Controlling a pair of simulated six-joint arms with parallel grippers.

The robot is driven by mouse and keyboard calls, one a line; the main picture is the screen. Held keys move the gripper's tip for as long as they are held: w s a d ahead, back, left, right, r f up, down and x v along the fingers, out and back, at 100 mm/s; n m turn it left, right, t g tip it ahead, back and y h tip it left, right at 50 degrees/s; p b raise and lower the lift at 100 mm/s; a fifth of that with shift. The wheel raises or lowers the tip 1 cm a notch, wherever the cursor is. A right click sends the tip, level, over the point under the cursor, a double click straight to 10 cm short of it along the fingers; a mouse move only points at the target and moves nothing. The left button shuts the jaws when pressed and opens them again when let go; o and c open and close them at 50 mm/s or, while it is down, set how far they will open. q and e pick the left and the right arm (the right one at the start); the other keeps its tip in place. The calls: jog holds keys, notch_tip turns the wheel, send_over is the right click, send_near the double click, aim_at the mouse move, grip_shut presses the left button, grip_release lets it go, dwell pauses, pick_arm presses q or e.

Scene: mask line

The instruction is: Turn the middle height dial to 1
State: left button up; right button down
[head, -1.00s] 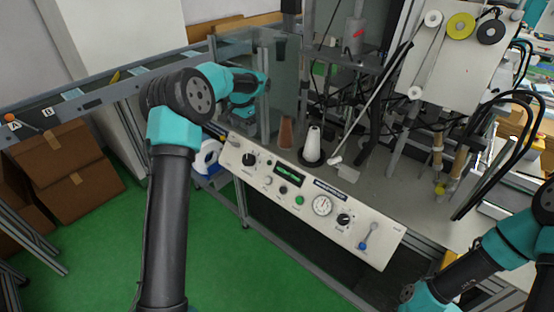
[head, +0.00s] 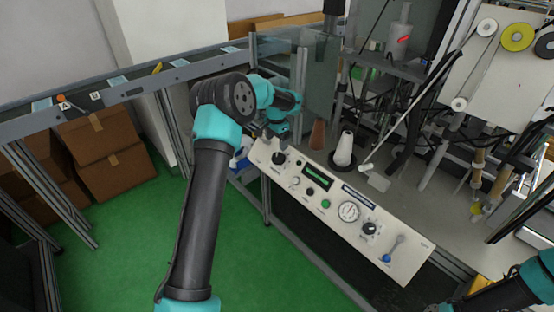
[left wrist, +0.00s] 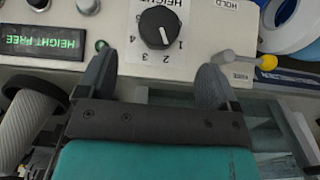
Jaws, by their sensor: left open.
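The height dial (head: 279,158) is a black knob at the left end of the white control panel (head: 400,262). In the left wrist view the height dial (left wrist: 160,28) shows upside down, with numbers 1 to 4 beside it. Its white pointer mark lies toward the space between 1 and 2. My left gripper (head: 276,133) is just behind the dial in the head view. In the left wrist view my left gripper (left wrist: 156,72) is open and empty, its two fingers spread wider than the dial, which lies beyond the fingertips. My right gripper is out of view.
A lever with a yellow knob (left wrist: 268,62) is close to one finger. A green display (left wrist: 42,40) reads HEIGHT FREE. The panel also has a gauge (head: 349,211), another black dial (head: 369,228) and a blue-knobbed lever (head: 388,257).

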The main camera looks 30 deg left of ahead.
aim_at(276, 157)
pick_arm(q)
notch_tip(276, 157, down, 10)
jog(key=shift+r, duration=0.1)
jog(key=shift+c, duration=0.2)
jog(key=c, duration=0.9)
jog(key=shift+o, duration=0.2)
jog(key=shift+d, duration=0.1)
jog(key=shift+h, duration=0.3)
jog(key=n+h, duration=0.3)
jog(key=shift+g, duration=0.3)
jog(key=n+h, duration=0.3)
jog(key=shift+h, duration=0.4)
jog(key=shift+d+n, duration=0.1)
jog(key=shift+n, duration=0.2)
